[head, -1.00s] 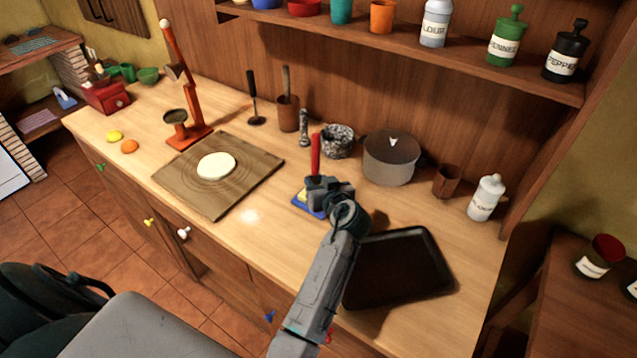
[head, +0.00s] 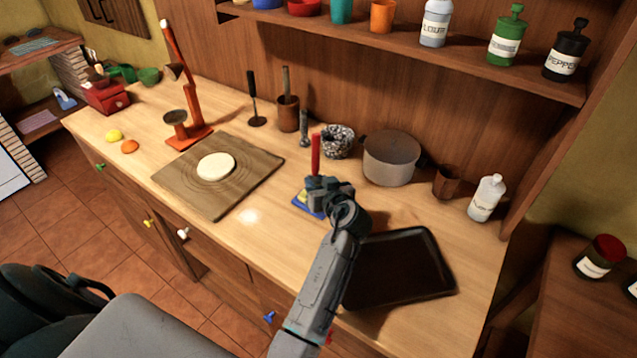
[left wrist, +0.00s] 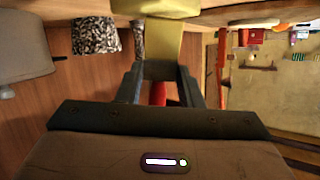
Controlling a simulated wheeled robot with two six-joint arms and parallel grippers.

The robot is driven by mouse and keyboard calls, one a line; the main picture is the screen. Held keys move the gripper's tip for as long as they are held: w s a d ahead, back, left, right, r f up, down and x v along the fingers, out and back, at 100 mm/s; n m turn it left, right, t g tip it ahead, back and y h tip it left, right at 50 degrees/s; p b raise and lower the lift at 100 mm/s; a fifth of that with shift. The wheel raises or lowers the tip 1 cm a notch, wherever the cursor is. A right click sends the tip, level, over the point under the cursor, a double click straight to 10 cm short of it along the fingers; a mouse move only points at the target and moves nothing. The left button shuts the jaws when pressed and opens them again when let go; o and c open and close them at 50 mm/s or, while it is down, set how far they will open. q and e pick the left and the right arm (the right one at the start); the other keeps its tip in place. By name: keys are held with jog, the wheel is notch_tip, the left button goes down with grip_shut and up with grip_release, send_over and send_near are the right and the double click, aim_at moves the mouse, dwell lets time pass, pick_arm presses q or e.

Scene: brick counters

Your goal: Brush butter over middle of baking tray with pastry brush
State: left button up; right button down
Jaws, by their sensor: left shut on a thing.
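The pastry brush has a red handle (head: 316,153) that stands roughly upright out of my left gripper (head: 317,186). My left gripper is shut on this brush. In the left wrist view a bit of the red handle (left wrist: 158,93) shows between the fingers, with a pale yellow brush head (left wrist: 163,48) beyond them. The butter, yellow (left wrist: 150,7), sits on a blue dish (head: 303,206), partly hidden by the gripper. The brush head is at or just over the butter; contact is unclear. The dark baking tray (head: 400,268) lies to the right, its left side partly behind my arm. My right gripper is out of view.
A wooden board (head: 195,197) with a pale dough disc (head: 216,166) lies to the left. A grey pot (head: 391,160), a speckled bowl (head: 338,141), a brown cup (head: 446,182) and a white bottle (head: 486,198) stand along the back. Counter between board and butter dish is clear.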

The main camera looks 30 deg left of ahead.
aim_at(313, 157)
pick_arm(q)
jog(key=shift+f, duration=0.2)
jog(key=shift+w+r+p, duration=0.1)
jog(key=shift+r+p, duration=0.6)
jog(key=shift+r, duration=0.45)
jog(key=shift+r+p, duration=1.35)
jog(key=shift+r, duration=1.15)
